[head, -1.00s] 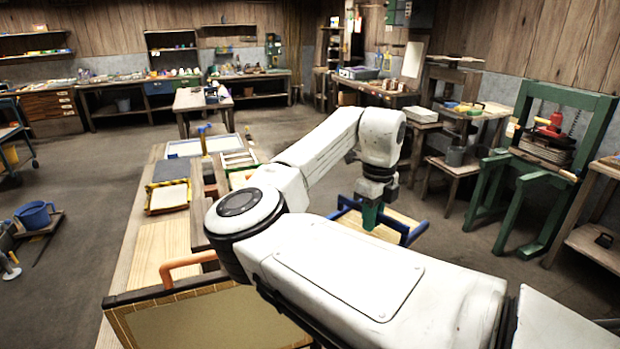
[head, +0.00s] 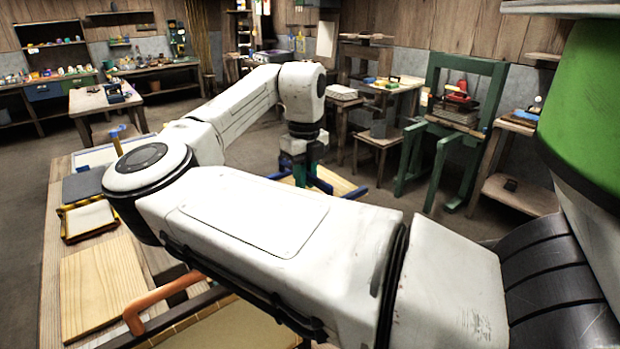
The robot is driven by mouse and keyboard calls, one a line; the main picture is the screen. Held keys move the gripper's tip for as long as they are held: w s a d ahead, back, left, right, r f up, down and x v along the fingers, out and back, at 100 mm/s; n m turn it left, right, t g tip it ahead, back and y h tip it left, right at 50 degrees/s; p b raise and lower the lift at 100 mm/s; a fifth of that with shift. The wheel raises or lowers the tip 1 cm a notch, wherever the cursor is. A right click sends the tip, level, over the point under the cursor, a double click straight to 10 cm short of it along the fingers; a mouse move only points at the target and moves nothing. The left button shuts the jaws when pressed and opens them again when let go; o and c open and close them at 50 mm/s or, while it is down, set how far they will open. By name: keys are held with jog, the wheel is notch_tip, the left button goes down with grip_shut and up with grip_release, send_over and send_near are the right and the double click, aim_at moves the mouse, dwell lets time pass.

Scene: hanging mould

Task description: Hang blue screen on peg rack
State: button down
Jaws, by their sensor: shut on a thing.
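The blue screen (head: 358,193) is a blue frame around a pale tan panel. It shows beyond my forearm, which hides its near part. My gripper (head: 303,175), with green fingers, points down at the frame's left part and is shut on it. The fingertips and the exact grip are partly hidden by my arm. The screen looks held out flat or slightly tilted, to the right of the long wooden bench (head: 50,250). I cannot make out a peg rack in this view.
A green press (head: 440,150) and side tables stand at the right wall. Open floor lies between the bench and press.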

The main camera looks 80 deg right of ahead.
jog(key=shift+w+a+b, duration=0.9)
jog(key=shift+w+a, duration=0.2)
jog(key=shift+a, duration=0.35)
jog(key=shift+w+a+b, duration=0.95)
jog(key=shift+w+a, duration=0.15)
jog(key=shift+a, duration=0.4)
jog(key=shift+w+a+b, duration=0.9)
jog(key=shift+w+a, duration=0.2)
jog(key=shift+a, duration=0.35)
jog(key=w+a+p, duration=0.3)
jog(key=a, duration=0.2)
jog(key=shift+w, duration=0.35)
jog(key=shift+f, duration=0.65)
jog(key=c, duration=1)
grip_release()
notch_tip(320, 180, up, 11)
jog(key=shift+b, duration=0.3)
